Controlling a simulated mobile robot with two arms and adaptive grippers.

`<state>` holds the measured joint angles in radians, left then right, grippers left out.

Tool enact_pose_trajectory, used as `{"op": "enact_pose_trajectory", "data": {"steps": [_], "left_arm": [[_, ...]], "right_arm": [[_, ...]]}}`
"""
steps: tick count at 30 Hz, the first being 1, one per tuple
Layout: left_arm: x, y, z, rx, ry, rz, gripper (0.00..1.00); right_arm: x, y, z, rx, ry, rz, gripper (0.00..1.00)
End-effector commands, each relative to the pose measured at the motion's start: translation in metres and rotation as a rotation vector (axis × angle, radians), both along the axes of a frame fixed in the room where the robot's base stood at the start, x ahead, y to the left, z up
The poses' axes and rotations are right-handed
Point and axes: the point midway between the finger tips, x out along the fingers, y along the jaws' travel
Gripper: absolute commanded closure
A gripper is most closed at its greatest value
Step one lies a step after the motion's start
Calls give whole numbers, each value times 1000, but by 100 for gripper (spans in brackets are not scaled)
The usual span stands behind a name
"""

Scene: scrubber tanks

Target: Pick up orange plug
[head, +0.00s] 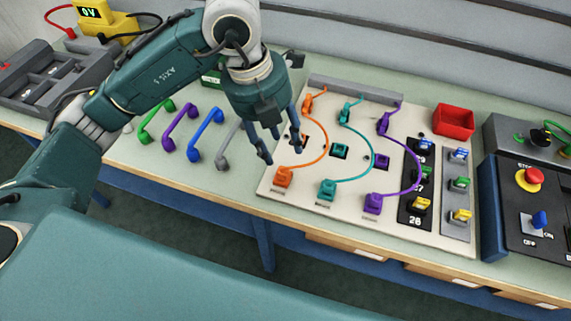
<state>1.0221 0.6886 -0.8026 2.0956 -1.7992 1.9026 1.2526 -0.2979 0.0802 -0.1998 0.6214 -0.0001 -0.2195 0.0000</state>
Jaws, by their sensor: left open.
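The orange plug (283,177) is at the front left of a cream panel (330,217), on an orange cable (324,150) that curves back to an orange connector (308,103) at the panel's rear. My left gripper (283,152) points down over the panel's left edge, with its fingers apart and nothing seen between them. It appears just behind and above the orange plug; the exact height gap is hard to tell. The gripper partly hides a dark socket (303,140) behind it. My right gripper is not in view.
A teal plug (327,189) and a purple plug (373,203) stand right of the orange one. Green, purple (181,126), blue and grey handles lie left. A red bin (454,121), switches and a control box with a red button (529,179) are at right.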

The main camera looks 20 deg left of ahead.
Motion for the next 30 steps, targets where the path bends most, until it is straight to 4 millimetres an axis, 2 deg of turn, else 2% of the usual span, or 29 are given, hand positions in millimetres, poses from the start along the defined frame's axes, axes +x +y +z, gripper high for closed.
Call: {"op": "enact_pose_trajectory", "data": {"steps": [1,4,10,16,24,30], "left_arm": [[3,9,0,29,-5,18,56],[4,13,-9,50,-4,31,56],[7,8,-40,47,-3,29,56],[9,6,-56,45,-5,27,56],[9,2,-93,45,-2,26,56],[11,0,-105,45,-7,25,56]], "right_arm": [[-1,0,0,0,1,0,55],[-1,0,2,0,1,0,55],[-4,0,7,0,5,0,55],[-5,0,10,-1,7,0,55],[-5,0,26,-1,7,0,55],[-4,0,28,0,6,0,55]]}}
